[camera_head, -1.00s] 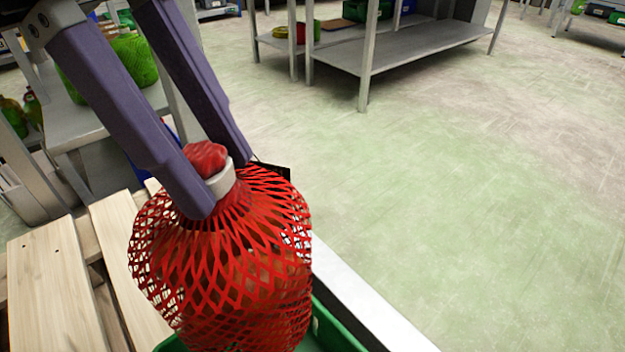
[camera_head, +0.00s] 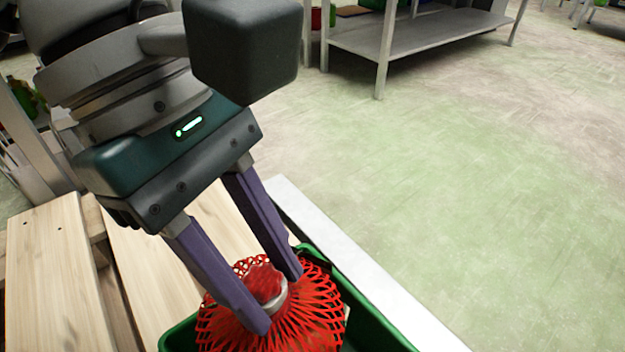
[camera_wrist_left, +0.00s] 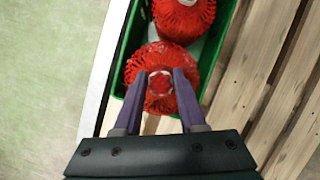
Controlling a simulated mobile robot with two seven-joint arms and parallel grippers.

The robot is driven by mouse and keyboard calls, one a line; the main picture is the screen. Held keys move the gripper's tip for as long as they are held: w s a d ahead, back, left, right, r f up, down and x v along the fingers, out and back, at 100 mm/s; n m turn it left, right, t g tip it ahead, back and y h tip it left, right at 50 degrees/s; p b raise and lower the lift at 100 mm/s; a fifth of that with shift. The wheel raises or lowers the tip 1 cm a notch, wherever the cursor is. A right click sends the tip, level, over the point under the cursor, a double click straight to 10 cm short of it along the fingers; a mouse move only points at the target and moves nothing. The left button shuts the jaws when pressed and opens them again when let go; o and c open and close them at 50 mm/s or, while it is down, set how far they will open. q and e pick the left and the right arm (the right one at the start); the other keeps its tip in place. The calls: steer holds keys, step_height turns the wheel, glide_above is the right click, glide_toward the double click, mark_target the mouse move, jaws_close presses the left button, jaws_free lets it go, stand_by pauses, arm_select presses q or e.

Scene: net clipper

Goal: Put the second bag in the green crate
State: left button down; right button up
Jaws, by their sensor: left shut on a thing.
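A red net bag (camera_head: 318,318) with a pale clip at its neck hangs from my left gripper (camera_head: 272,300), which is shut on its gathered top. The bag is low in the green crate (camera_head: 375,318), inside its walls as far as I can see; its underside is hidden. In the left wrist view the held bag (camera_wrist_left: 150,98) is between my fingertips (camera_wrist_left: 160,84), at the near end of the crate (camera_wrist_left: 225,55). Another red net bag (camera_wrist_left: 184,18) lies in the crate beyond it. My right gripper is in neither view.
Wooden slats (camera_head: 55,270) lie to the left of the crate. A white edge (camera_head: 385,285) runs along its right side. Open floor (camera_head: 480,180) spreads to the right, with a grey metal shelf table (camera_head: 420,38) at the back.

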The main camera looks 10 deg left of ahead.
arm_select(q)
step_height(320, 180, down, 4)
steer(key=shift+b, duration=0.8)
steer(key=shift+f, duration=0.3)
steer(key=shift+f, duration=0.15)
steer(key=shift+c, duration=2.4)
jaws_free()
